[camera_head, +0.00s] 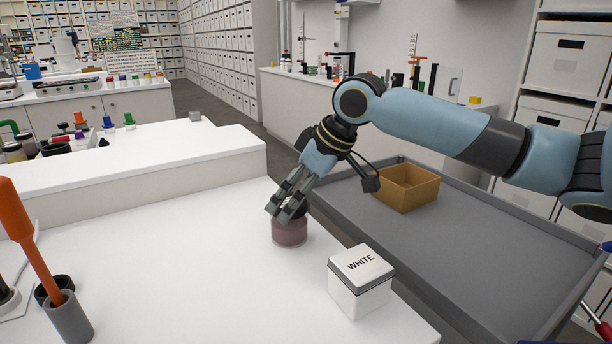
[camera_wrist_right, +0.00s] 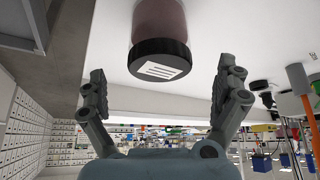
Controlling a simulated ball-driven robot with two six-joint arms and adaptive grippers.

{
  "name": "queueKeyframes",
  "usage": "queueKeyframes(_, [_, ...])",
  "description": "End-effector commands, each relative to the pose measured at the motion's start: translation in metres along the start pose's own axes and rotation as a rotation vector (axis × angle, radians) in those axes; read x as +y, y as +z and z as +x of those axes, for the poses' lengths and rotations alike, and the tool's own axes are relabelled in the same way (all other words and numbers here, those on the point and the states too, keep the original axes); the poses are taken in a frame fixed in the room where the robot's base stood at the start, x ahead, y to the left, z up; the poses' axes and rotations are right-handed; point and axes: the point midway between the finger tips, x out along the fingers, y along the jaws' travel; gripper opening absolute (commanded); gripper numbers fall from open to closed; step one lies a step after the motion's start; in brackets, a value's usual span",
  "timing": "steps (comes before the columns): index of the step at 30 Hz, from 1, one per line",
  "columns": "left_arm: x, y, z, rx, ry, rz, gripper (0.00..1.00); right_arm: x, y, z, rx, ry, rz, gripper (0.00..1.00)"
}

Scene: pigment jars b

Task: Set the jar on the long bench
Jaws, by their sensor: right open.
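A jar (camera_head: 290,232) with mauve contents stands upright on the white bench (camera_head: 170,270), near its right edge. In the right wrist view the jar (camera_wrist_right: 159,19) shows its black lid with a white label, centred between my fingers. My right gripper (camera_head: 281,208) is open at the jar's top, and its fingers hide part of the lid in the head view. In the right wrist view the open fingers of the gripper (camera_wrist_right: 160,85) stand apart on either side of the lid, with gaps; contact is not visible. My left gripper is not in view.
A white box marked WHITE (camera_head: 358,285) stands right of the jar. A grey tray-like surface (camera_head: 490,250) at the right holds a yellow-brown open box (camera_head: 406,190). An orange-handled tool (camera_head: 30,235) stands in a grey holder (camera_head: 69,320) at left. The bench's middle is clear.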

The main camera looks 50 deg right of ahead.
Motion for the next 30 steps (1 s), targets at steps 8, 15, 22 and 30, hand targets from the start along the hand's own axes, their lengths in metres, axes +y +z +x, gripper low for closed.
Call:
queueKeyframes(8, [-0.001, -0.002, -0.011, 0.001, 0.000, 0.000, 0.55, 0.001, 0.001, -0.043, -0.003, 0.003, -0.002, 1.00])
queueKeyframes(15, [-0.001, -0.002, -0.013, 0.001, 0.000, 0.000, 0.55, -0.001, 0.001, -0.051, -0.002, -0.001, 0.002, 1.00])
queueKeyframes(22, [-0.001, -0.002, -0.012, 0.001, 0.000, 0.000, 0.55, -0.001, 0.000, -0.051, -0.001, -0.002, 0.002, 1.00])
queueKeyframes(30, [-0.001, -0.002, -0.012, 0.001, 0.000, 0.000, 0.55, 0.000, 0.000, -0.051, -0.001, -0.001, 0.002, 1.00])
